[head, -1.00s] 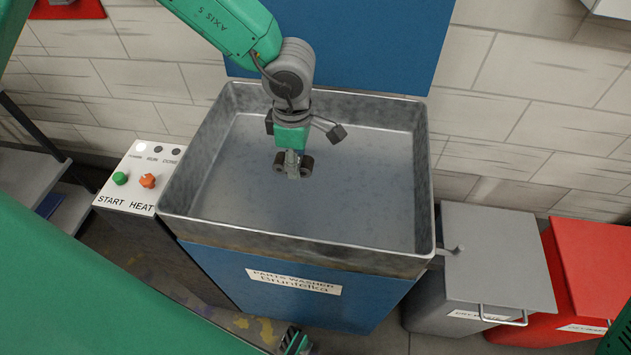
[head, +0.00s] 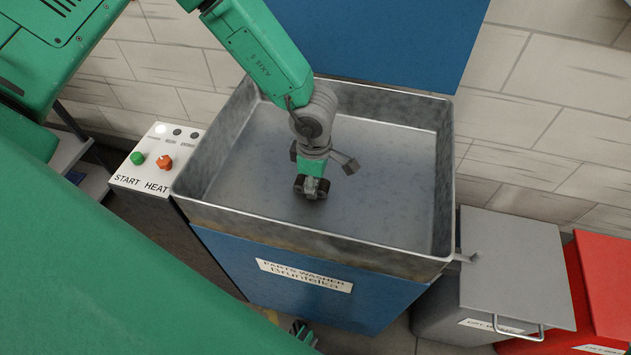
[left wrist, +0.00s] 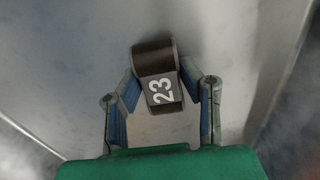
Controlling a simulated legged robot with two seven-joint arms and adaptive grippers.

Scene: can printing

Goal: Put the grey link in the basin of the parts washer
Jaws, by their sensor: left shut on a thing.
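The grey link, marked 23 (left wrist: 160,88), is between the two fingers of my left gripper (left wrist: 158,92) in the left wrist view, and the gripper is shut on it. In the head view my left gripper (head: 313,176) points down inside the basin, holding the link (head: 311,190) near the front middle. The parts washer basin (head: 392,155) is a deep, open grey metal tray on a blue cabinet. I cannot tell whether the link touches the basin floor.
A control panel (head: 160,150) with a green and an orange button stands left of the basin. A grey lidded bin (head: 512,262) and a red bin (head: 610,275) stand to the right. The basin's raised rim surrounds the gripper; its floor looks bare.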

